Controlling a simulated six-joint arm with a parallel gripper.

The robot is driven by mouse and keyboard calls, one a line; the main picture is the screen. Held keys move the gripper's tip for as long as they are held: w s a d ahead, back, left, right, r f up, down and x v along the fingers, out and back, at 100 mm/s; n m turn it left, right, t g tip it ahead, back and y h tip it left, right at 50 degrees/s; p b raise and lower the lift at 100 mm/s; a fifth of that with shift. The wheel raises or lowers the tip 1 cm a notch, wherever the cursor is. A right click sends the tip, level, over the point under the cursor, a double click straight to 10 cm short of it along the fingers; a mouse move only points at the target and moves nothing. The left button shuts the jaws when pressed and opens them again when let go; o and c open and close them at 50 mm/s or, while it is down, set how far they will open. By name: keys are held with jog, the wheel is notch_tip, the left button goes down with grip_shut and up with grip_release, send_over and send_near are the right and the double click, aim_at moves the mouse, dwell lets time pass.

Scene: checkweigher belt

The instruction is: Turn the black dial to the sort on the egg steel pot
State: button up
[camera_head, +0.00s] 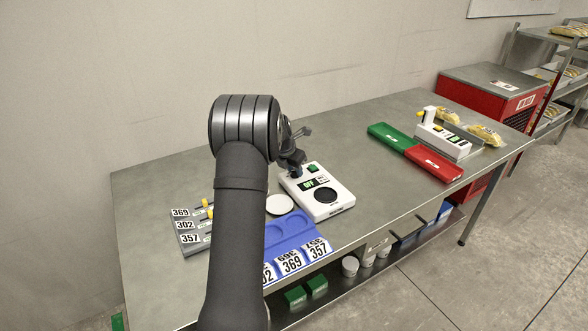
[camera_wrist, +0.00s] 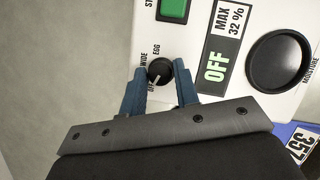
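The black dial (camera_wrist: 160,71) sits on the white moisture meter (camera_head: 327,203), which also shows in the wrist view (camera_wrist: 198,20). Labels OFF, WIDE and EGG stand around the dial. Its pale pointer mark points down-left, toward the OFF label. The meter's display (camera_wrist: 216,66) reads OFF. My gripper (camera_wrist: 158,70) has its blue fingertips on either side of the dial, apart from each other, with no clear grip on it. In the head view my gripper (camera_head: 291,166) is at the meter's back left corner, and the dial is hidden. I cannot make out a steel pot.
The meter has a green button (camera_wrist: 174,8) and a round black cup (camera_wrist: 279,62). A blue tray (camera_head: 290,230) with number cards and a white disc (camera_head: 279,204) lie nearby. A grey rack (camera_head: 190,240) is at left. Green (camera_head: 389,136) and red (camera_head: 434,163) trays stand farther right.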

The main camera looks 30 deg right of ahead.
jog(key=shift+m, duration=0.4)
jog(key=m+g, duration=0.1)
jog(key=m, duration=0.1)
jog(key=m+g, duration=0.1)
jog(key=m, duration=0.2)
jog(key=shift+w+m+h, duration=0.2)
jog(key=shift+m+h, duration=0.1)
jog(key=m+g, duration=0.1)
jog(key=m, duration=0.2)
jog(key=m+g+y, duration=0.1)
jog(key=m+g, duration=0.1)
jog(key=m, duration=0.2)
jog(key=shift+w+d, duration=0.1)
jog(key=shift+w, duration=0.05)
jog(key=m+y, duration=0.1)
jog(key=m, duration=0.1)
jog(key=m+y, duration=0.1)
jog(key=m, duration=0.1)
jog(key=shift+d+m+g, duration=0.15)
jog(key=shift+m+g, duration=0.25)
jog(key=m+y, duration=0.1)
jog(key=m, duration=0.1)
jog(key=m+y, duration=0.1)
jog(key=m, duration=0.2)
jog(key=shift+d, duration=0.1)
jog(key=shift+m, duration=0.3)
jog(key=o, duration=1)
jog(key=shift+c, duration=0.2)
